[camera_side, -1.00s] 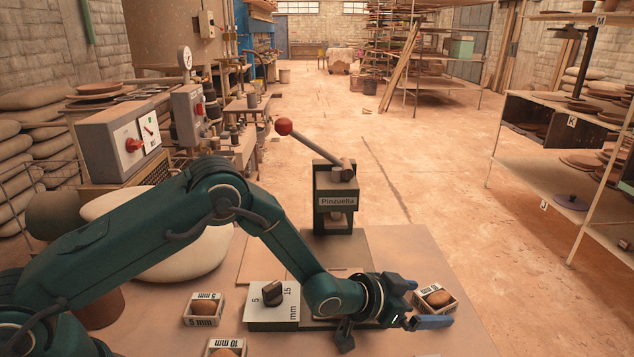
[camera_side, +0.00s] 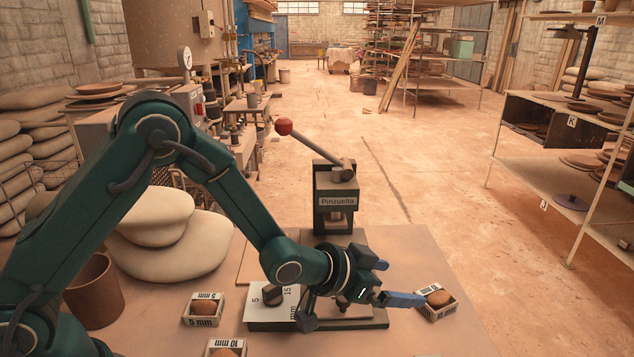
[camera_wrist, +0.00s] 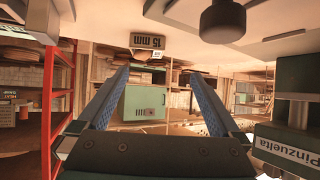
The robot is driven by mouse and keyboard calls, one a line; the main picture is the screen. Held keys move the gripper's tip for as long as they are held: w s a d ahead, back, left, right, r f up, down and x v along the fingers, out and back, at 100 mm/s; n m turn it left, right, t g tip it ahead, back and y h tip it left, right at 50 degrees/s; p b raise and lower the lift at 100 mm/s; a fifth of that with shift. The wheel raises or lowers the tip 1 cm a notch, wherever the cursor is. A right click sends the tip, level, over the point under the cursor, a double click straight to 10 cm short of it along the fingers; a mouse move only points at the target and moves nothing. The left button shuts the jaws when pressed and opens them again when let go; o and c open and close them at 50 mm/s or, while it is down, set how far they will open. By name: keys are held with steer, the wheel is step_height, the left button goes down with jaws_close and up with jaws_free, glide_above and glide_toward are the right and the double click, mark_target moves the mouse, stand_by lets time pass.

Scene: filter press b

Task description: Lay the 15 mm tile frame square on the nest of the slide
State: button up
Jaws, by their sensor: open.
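The 15 mm tile frame (camera_side: 441,312), a small pale box-like frame with a brown lump in it, sits on the table right of the press. The slide (camera_side: 372,322) lies at the foot of the press marked Pinzuelta (camera_side: 338,202). My gripper hides much of it, and I cannot make out the nest.
The 5 mm frame (camera_side: 203,321) and the 10 mm frame (camera_side: 226,346) lie farther left. The press lever with its red ball (camera_side: 284,127) sticks up behind.

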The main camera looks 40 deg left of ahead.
steer(key=s+a+r+n+g+y, duration=0.2)
steer(key=s+a+r+y, duration=0.1)
steer(key=s+a+r, duration=0.65)
steer(key=s+a+r+n+g, duration=0.1)
steer(key=s+a+n+g, duration=0.1)
steer(key=s, duration=1.4)
steer(key=shift+s+a+g+y, duration=0.25)
steer(key=shift+a+g+y, duration=0.15)
steer(key=shift+a+g, duration=0.4)
steer(key=shift+a, duration=0.1)
